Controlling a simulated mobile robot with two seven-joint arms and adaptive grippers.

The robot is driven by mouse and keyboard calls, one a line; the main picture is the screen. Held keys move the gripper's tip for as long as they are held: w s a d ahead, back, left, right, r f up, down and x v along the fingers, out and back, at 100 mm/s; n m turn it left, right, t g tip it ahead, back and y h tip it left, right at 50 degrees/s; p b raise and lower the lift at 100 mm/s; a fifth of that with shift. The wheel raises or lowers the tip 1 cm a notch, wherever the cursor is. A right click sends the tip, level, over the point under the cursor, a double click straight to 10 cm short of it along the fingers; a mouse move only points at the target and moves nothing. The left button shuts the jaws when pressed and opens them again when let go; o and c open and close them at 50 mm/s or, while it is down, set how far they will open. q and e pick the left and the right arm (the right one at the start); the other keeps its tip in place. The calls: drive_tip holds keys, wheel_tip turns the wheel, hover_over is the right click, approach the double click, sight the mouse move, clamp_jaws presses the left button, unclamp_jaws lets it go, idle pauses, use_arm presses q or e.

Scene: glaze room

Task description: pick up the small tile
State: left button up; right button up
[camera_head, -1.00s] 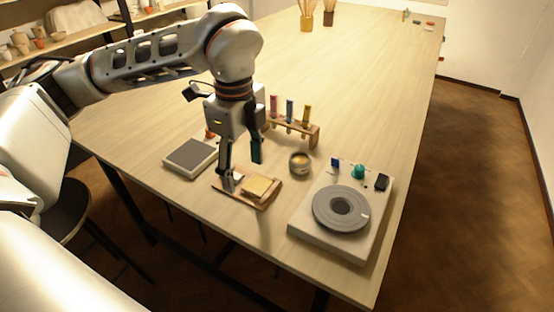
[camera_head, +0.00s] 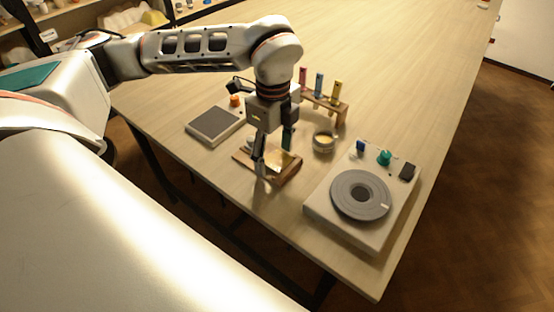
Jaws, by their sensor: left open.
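The small tile (camera_head: 280,159) is pale yellow and lies on a brown wooden board (camera_head: 243,157) near the table's front edge. My left gripper (camera_head: 273,158) points down over the board with its fingers apart. One finger is at the near left of the tile and the other at its far side, partly hiding it. I cannot tell whether either finger touches the tile. My right gripper is not in view.
A grey-topped scale (camera_head: 214,124) stands left of the board. A wooden rack (camera_head: 341,111) with coloured tubes and a small round pot (camera_head: 324,142) stand behind and right. A banding wheel (camera_head: 360,195) on a pale base is at right. The table (camera_head: 400,70) is clear farther back.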

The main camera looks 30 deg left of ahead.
use_arm(q)
drive_tip(key=c, duration=1.2)
drive_tip(key=shift+c, duration=0.2)
